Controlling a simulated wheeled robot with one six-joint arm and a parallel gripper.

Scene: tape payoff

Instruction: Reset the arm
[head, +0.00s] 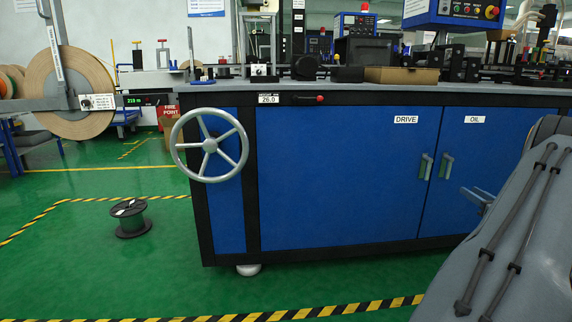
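My arm (515,245), a large grey link with dark rods along it, fills the lower right of the head view, close to the camera. Small blue-grey prongs (478,199) poke out past its left edge, in front of the blue cabinet doors. They look like the finger ends of my gripper, but most of it is hidden behind the arm link. I cannot tell how far apart the fingers are or whether they hold anything.
A blue machine cabinet (330,190) with a grey handwheel (209,145) stands ahead, close to my arm. A cardboard tray (402,75) sits on its top. A dark spool (130,218) stands on the green floor at left. Striped tape (290,315) crosses the front floor.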

